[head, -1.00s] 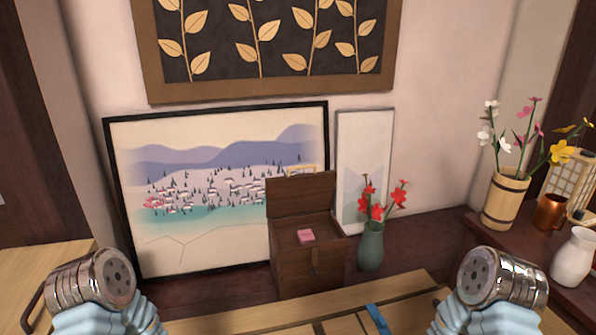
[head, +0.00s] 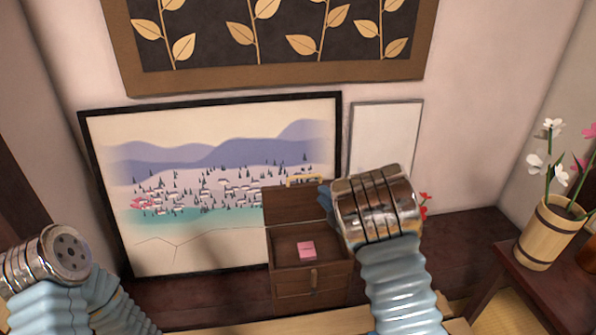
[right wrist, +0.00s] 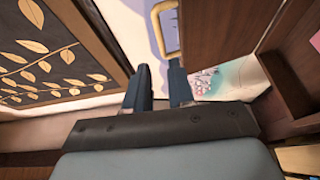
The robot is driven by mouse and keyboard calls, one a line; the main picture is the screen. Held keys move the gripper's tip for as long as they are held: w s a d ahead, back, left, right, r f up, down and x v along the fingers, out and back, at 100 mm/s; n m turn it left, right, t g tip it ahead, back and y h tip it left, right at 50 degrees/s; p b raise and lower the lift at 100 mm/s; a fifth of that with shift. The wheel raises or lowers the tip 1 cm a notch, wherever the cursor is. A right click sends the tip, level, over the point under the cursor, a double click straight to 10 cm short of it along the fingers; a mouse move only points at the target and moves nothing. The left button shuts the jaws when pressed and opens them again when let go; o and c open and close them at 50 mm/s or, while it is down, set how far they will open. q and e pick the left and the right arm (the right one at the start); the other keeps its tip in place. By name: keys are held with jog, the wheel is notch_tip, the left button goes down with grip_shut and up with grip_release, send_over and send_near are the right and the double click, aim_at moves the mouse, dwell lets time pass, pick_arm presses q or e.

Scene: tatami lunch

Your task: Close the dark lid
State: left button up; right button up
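The dark wooden lid (head: 290,205) stands raised at the back of a small dark chest (head: 312,283), so the chest is open. A gold handle (head: 303,181) is on the lid's top edge. My right gripper (head: 324,196) is beside the lid's right side, largely hidden behind my wrist in the head view. In the right wrist view its two fingers (right wrist: 158,64) are apart with nothing between them; the gold handle (right wrist: 166,50) lies just beyond the fingertips and the lid (right wrist: 215,30) is to the right. My left gripper is out of view; only my left arm shows.
A pink block (head: 306,249) lies inside the chest. A framed landscape picture (head: 175,240) and a smaller pale frame (head: 386,135) lean on the wall behind. Red flowers (head: 424,205) are mostly hidden by my right arm. A wooden flower bucket (head: 548,232) stands at right.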

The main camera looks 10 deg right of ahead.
aim_at(303, 177)
jog(key=p+x, duration=0.1)
jog(key=x, duration=1)
jog(key=shift+w, duration=0.45)
jog(key=shift+f, duration=0.1)
grip_shut()
